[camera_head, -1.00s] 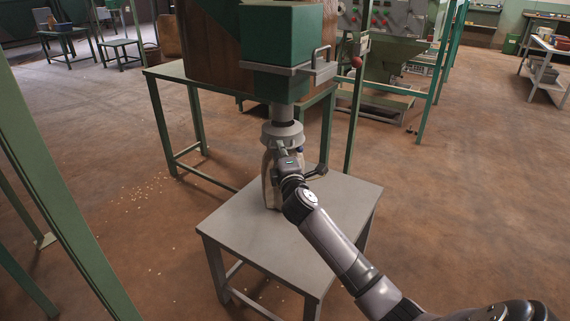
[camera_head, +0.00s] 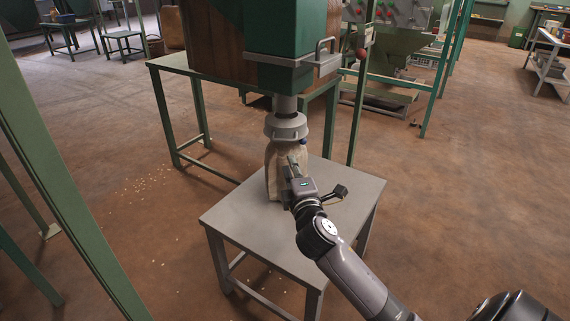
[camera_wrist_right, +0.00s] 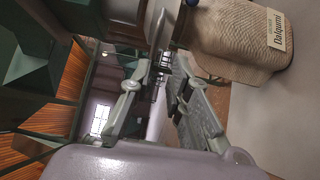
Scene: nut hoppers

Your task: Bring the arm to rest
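My right arm comes in from the lower right in the head view. Its gripper (camera_head: 292,165) is in front of the filled bag (camera_head: 273,172), close to its right side. The bag stands upright on the small grey table (camera_head: 240,222), its top under the collar (camera_head: 286,127) of the hopper. In the right wrist view the gripper's fingers (camera_wrist_right: 168,68) lean toward each other. No left gripper is in view.
The green hopper (camera_head: 290,30) stands above the grey table. A green post (camera_head: 60,185) rises on the left. A larger green-framed table (camera_head: 168,64) is behind. Nuts or crumbs lie on the floor at left. Open floor lies at right.

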